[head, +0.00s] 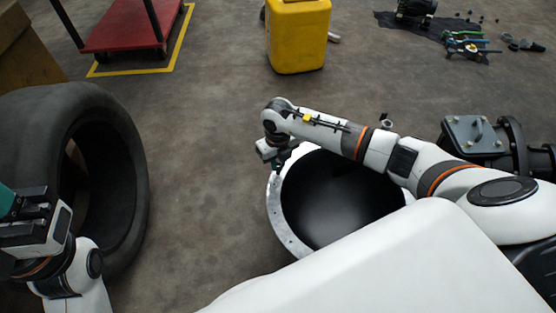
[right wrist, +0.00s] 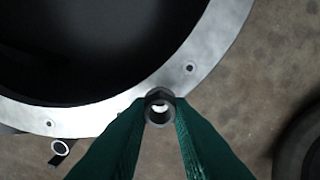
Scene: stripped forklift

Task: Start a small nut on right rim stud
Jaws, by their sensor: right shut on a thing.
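My right gripper (head: 278,168) is over the left edge of the metal rim (head: 276,218), which surrounds a dark, bowl-like hollow. In the right wrist view, the green fingers of my right gripper (right wrist: 160,112) are shut on a small dark round nut (right wrist: 160,120). The nut's bore faces the camera, with a bright spot inside. It overlaps the outer edge of the rim (right wrist: 218,48); whether it touches the rim or a stud, I cannot tell. Small round features show on the rim on both sides. My left gripper (head: 25,215) is at the left edge, its green fingers partly cut off.
A large black tire (head: 125,150) stands at left, beside my left arm. A yellow container (head: 298,38) and a red cart (head: 122,25) are farther back. Tools lie on a dark mat (head: 395,20) at upper right. Dark machinery (head: 475,135) is at right. Bare floor lies between tire and rim.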

